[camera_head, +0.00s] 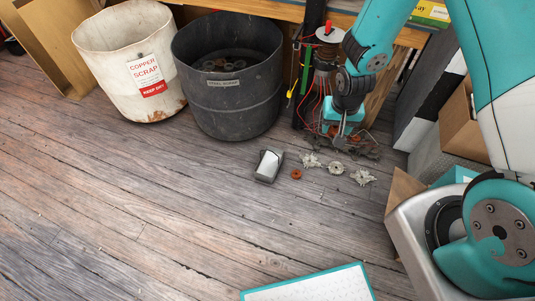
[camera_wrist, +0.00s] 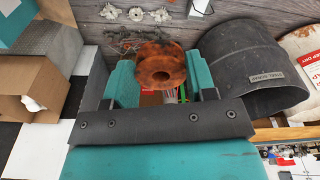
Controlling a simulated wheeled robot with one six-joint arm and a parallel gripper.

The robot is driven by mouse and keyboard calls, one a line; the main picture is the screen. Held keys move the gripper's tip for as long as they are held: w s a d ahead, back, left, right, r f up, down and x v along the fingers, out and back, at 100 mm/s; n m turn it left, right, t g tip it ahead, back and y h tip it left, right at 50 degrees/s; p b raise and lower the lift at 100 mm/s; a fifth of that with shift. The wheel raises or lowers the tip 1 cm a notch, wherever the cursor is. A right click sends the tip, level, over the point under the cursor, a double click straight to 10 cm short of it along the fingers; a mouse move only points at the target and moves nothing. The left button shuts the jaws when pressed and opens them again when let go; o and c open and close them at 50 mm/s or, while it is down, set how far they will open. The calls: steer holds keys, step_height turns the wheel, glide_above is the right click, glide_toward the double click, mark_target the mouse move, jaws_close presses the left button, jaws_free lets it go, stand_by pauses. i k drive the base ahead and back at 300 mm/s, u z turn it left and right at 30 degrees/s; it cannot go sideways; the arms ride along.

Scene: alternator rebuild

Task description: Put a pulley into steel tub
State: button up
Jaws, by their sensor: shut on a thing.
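The tub also shows to the right of my gripper in the wrist view (camera_wrist: 248,70). In the head view my gripper (camera_head: 340,138) is low, to the right of the tub and outside it. The held pulley cannot be made out there.
A white copper scrap tub (camera_head: 112,70) stands left of the steel tub. On the floor are a grey box-like item (camera_head: 268,164), a small rusty ring (camera_head: 297,174) and several pale metal parts (camera_head: 336,168). Wires and a red-topped post (camera_head: 326,33) stand close behind my gripper.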

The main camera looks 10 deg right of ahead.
mark_target(266, 172)
steer(key=i, duration=0.95)
steer(key=u, duration=0.6)
